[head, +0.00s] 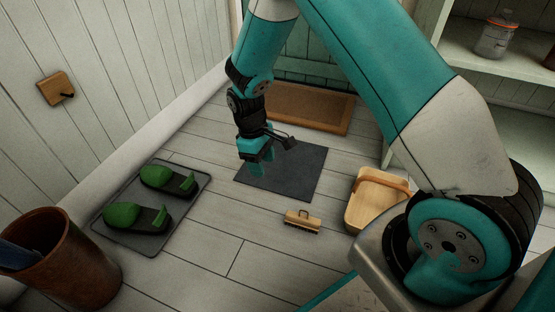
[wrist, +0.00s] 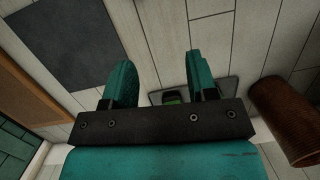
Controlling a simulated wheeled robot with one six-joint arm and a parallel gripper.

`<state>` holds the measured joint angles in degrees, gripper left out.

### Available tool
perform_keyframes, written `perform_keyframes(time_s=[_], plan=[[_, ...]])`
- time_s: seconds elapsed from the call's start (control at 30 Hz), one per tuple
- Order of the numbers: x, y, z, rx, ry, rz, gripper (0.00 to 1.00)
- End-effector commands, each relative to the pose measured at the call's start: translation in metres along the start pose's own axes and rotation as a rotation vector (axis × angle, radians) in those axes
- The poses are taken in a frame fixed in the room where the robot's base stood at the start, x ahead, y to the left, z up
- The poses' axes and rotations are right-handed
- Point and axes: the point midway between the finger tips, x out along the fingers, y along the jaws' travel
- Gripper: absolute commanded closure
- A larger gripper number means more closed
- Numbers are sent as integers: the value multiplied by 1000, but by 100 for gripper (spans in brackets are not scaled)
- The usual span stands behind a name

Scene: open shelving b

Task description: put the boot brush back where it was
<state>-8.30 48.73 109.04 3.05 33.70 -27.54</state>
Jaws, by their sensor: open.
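The boot brush (head: 303,221) is a small wooden block with dark bristles and a handle on top. It stands on the plank floor in the head view, just off the near right corner of the dark grey mat (head: 296,180). My gripper (head: 258,166) is open and empty, above the left part of the mat, left of and beyond the brush. In the wrist view my two teal fingers (wrist: 160,85) are spread with nothing between them. The brush does not show in the wrist view.
Green shoes sit on a dark tray (head: 150,250) at left. A brown bin (head: 65,265) stands front left. A wooden basket (head: 364,213) is right of the brush. A brown doormat (head: 300,108) lies behind. A wooden wall peg (head: 56,89) hangs left. Open shelving (head: 490,65) stands right.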

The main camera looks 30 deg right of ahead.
Motion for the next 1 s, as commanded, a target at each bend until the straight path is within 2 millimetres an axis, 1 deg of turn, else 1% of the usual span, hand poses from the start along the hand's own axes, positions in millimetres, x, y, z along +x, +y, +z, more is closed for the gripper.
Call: perform_keyframes(time_s=[0.03, 0.07, 0.1, 0.17, 0.2, 0.27, 0.3, 0.37, 0.4, 0.5, 0.53, 0.6, 0.7, 0.8, 1.0], plan=[[-34, -15, 4, 3, 49, -12, 47], [-52, -25, 8, 6, 72, -24, 47], [-73, -39, 14, 9, 103, -40, 47], [-104, -61, 26, 10, 150, -63, 47], [-122, -76, 36, 10, 178, -80, 47], [-148, -98, 53, 7, 221, -105, 47], [-163, -114, 66, 4, 247, -122, 47], [-181, -137, 87, -4, 284, -147, 47], [-192, -151, 100, -10, 307, -163, 47], [-208, -183, 133, -25, 352, -199, 47], [-211, -191, 142, -29, 362, -208, 47], [-215, -205, 159, -39, 383, -225, 47], [-218, -218, 175, -48, 399, -241, 47], [-218, -224, 182, -52, 404, -249, 47], [-218, -224, 183, -52, 404, -250, 47]])
